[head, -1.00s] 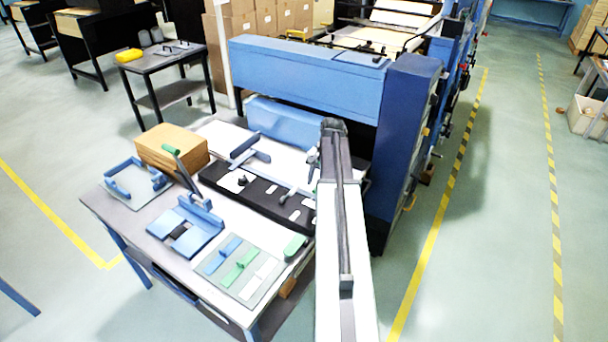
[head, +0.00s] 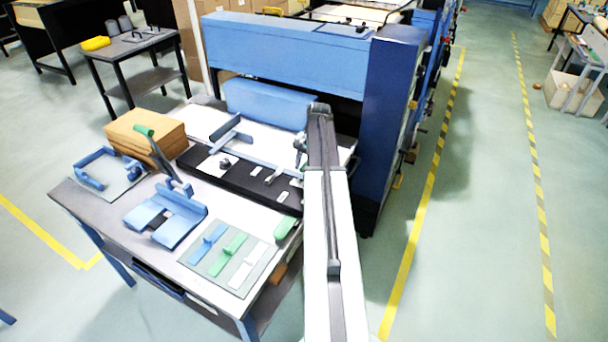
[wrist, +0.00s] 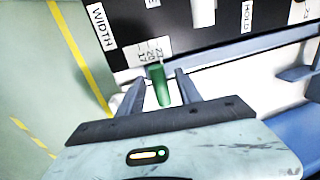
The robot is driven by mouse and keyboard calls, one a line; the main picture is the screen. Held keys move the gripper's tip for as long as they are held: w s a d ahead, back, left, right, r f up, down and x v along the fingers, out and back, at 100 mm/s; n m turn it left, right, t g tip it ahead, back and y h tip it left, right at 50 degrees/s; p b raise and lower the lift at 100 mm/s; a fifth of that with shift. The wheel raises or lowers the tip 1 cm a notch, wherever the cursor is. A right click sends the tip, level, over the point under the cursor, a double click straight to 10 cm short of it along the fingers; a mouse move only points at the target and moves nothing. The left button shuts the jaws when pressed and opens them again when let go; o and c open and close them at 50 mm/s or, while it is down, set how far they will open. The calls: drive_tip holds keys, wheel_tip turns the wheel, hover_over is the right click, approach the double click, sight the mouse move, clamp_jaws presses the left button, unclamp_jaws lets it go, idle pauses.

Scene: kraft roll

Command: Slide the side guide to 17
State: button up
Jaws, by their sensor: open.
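In the wrist view, a green knob (wrist: 158,84) stands between the two fingers of my open gripper (wrist: 158,96). Whether either finger touches it I cannot tell. A small label with numbers (wrist: 150,50), too blurred to read surely, lies just beyond the knob on a black panel (wrist: 180,30). A blue-grey bar (wrist: 230,50) runs along the panel's edge. In the head view, my gripper (head: 301,152) is over the right end of the black panel (head: 235,182), partly hidden by my arm. A blue-grey T-shaped guide (head: 232,132) lies on the white bed.
The panel also carries a WIDTH label (wrist: 101,27), a HOLD label (wrist: 247,17) and a white upright post (wrist: 203,12). The blue machine (head: 285,45) stands behind. Brown stacked sheets (head: 145,135), a blue fixture (head: 165,215) and a plate with coloured bars (head: 230,252) occupy the table.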

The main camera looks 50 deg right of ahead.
clamp_jaws()
idle(1.4)
